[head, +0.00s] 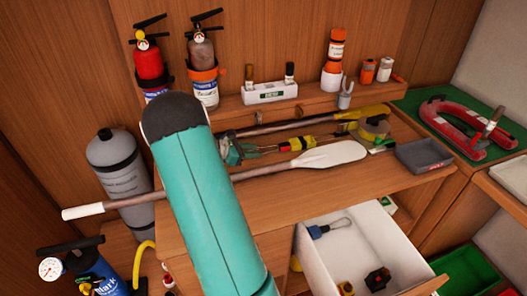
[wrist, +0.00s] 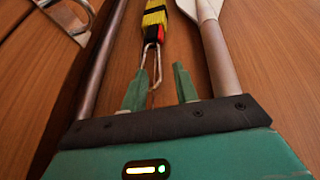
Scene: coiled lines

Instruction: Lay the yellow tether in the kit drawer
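The yellow tether (head: 298,143), a bundle with dark bands, a red patch and a metal clip, lies on the wooden bench top between two paddles. It also shows at the top of the wrist view (wrist: 154,18), with its metal loop (wrist: 152,57) pointing back toward my gripper. My gripper (wrist: 160,78) is open, its two green fingers apart, with the loop's near end reaching the space between them. In the head view my gripper (head: 240,150) is left of the tether, partly hidden by my arm. The kit drawer (head: 312,262) is white and pulled open below the bench.
A paddle (head: 330,154) lies close in front of the tether and another paddle (head: 290,125) behind it. The drawer holds a blue clipped tether (head: 325,229) and a dark item (head: 377,279), with bare floor between.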

